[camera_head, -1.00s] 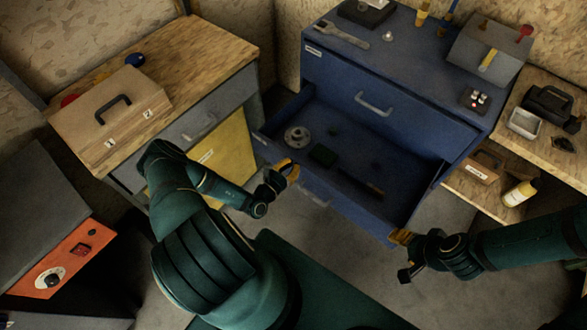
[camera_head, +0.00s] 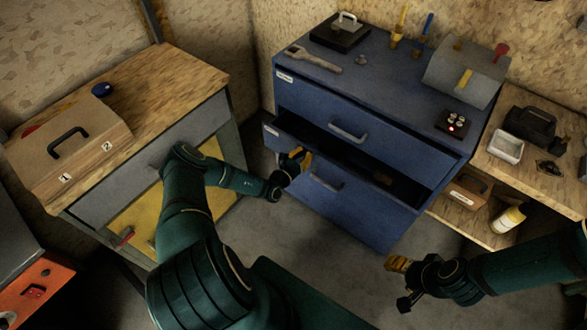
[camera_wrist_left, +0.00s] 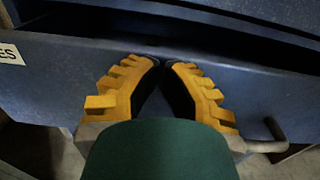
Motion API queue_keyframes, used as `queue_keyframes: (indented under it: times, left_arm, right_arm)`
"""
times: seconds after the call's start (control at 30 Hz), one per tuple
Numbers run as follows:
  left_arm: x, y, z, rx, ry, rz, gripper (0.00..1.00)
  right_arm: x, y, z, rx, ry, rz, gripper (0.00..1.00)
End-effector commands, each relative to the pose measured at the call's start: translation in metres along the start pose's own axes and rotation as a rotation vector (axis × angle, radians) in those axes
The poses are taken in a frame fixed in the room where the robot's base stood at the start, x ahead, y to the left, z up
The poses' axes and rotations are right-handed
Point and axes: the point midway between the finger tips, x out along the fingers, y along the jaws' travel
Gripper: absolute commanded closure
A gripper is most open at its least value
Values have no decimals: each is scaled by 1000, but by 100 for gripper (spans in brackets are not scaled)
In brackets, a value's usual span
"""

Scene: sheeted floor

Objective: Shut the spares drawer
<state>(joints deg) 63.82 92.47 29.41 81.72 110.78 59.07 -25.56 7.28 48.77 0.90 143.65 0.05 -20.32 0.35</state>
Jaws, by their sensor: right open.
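The spares drawer (camera_head: 340,185) is the lower drawer of the blue cabinet. It stands partly open, with a dark gap above its front and a small item just visible inside. Its white label ends in "ES" in the left wrist view, where the blue drawer front (camera_wrist_left: 60,90) fills the middle. My left gripper (camera_head: 304,157) is at the upper part of this front, left of its handle (camera_head: 327,182). In the left wrist view its yellow fingers (camera_wrist_left: 162,62) meet at the tips and appear to press on the front. My right gripper (camera_head: 396,280) is open and empty over the floor, right of the drawer.
The upper blue drawer (camera_head: 360,125) is shut. Tools and a grey box (camera_head: 466,72) stand on the cabinet top. A wooden bench with a toolbox (camera_head: 70,150) is on the left. The floor in front is clear.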

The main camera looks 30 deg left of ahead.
Motion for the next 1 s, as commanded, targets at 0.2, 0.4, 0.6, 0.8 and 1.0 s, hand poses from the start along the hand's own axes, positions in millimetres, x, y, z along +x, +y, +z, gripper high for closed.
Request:
queue_keyframes:
  times: [0.2, 0.4, 0.6, 0.8, 1.0]
  left_arm:
    - [51, -1, -2, 2, -3, -2, 100]
    - [79, 0, -2, 0, -2, -1, 100]
    - [92, 0, 0, 0, -1, 0, 100]
    - [96, 0, 1, 0, -2, 1, 100]
    - [97, 1, 2, 0, -4, 2, 100]
  right_arm:
    - [20, 8, 7, -4, -14, -1, 44]
    - [30, 11, 5, -4, -6, -1, 44]
    - [34, 13, 4, -5, -3, -1, 44]
    - [34, 13, 4, -5, -2, -1, 44]
    - [34, 13, 4, -5, -2, -1, 44]
